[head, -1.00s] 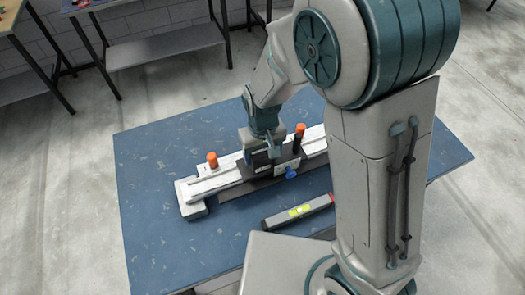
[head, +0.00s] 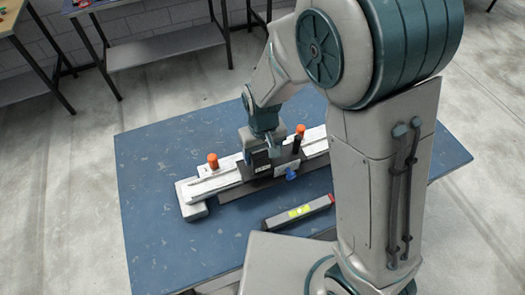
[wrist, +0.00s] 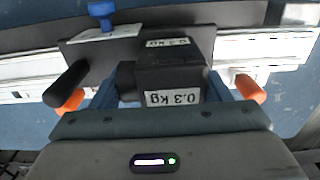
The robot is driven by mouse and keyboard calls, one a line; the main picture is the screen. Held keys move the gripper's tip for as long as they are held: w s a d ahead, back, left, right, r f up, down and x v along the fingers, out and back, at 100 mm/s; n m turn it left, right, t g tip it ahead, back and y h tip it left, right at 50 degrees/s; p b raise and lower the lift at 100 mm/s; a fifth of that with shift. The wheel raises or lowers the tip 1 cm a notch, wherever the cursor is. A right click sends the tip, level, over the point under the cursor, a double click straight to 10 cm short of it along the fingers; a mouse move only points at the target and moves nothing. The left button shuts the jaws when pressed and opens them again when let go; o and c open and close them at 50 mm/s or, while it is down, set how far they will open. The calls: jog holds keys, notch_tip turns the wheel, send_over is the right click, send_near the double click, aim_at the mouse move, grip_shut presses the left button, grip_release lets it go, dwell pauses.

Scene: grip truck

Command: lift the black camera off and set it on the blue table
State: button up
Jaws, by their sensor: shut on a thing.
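The black camera (wrist: 180,75) is a dark box with white "0.3 kg" labels. In the wrist view it sits between the two blue fingers of my gripper (wrist: 162,88), which is shut on it. In the head view my gripper (head: 266,143) points down over the camera (head: 261,160), at the dark carriage plate (wrist: 85,52) of a white rail (head: 210,185). I cannot tell whether the camera still touches the plate. The blue table (head: 160,240) lies under the rail, and the camera's underside is hidden.
Orange knobs (head: 213,160) stand on the rail. A black handle (wrist: 66,82) and a blue knob (wrist: 101,12) are close to the camera. A spirit level (head: 298,212) lies in front. The table's left front and back left are clear.

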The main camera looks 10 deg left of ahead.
jog(key=shift+r+p, duration=0.55)
jog(key=shift+r, duration=0.35)
jog(key=shift+r+p, duration=1.85)
jog(key=shift+r, duration=0.65)
jog(key=shift+r, duration=0.15)
notch_tip(320, 180, up, 13)
jog(key=p, duration=0.4)
dwell(0.5)
jog(key=shift+r, duration=0.1)
